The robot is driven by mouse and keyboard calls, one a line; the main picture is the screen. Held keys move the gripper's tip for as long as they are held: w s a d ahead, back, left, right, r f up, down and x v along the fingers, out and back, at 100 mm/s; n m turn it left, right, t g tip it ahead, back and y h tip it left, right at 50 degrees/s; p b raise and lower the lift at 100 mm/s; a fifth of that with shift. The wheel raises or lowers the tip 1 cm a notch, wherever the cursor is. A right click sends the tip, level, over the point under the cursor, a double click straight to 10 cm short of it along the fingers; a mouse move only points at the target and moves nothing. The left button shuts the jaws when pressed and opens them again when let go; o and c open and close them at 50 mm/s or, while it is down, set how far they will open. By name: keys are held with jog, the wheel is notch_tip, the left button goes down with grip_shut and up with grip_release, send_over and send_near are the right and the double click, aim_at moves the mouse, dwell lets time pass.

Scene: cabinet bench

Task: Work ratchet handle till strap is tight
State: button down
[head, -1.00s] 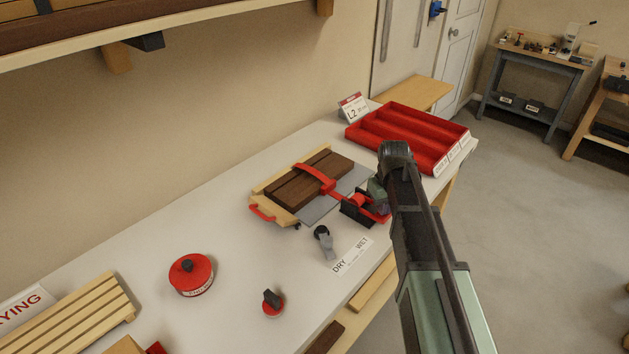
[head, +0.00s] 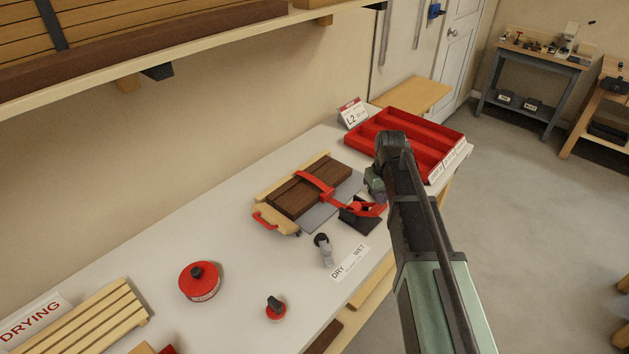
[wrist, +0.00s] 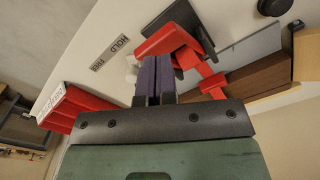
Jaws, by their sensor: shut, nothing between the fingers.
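The red strap (head: 316,184) runs over dark brown wood blocks (head: 292,196) in a light wood frame on the bench. The strap leads to a ratchet with a red handle (head: 370,209) and a black bracket (head: 357,219). My gripper (head: 375,183) is beside the ratchet at its far right side, partly hidden by my arm. In the wrist view my gripper's two purple fingers (wrist: 154,82) are closed together with nothing between them. The red handle (wrist: 165,40) is just beyond and right of the fingertips there. Whether they touch it is unclear.
A red compartment tray (head: 440,134) and an L2 sign (head: 352,112) stand behind. A grey tool (head: 326,252), a DRY/WET card (head: 350,263), a red round tin (head: 199,283) and a slatted rack (head: 95,318) lie nearer. A shelf overhangs the back.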

jog(key=shift+f, duration=0.1)
jog(key=f+b, duration=0.7)
jog(key=b, duration=0.1)
jog(key=shift+s+d+f, duration=0.35)
jog(key=shift+d+f, duration=0.05)
jog(key=r+p, duration=0.8)
jog(key=shift+w+a, duration=0.35)
jog(key=shift+a, duration=0.05)
jog(key=shift+f, duration=0.1)
jog(key=shift+r, duration=0.35)
jog(key=shift+f, duration=0.2)
dwell(1.5)
notch_tip(320, 180, up, 5)
jog(key=p, duration=0.5)
jog(key=shift+r, duration=0.15)
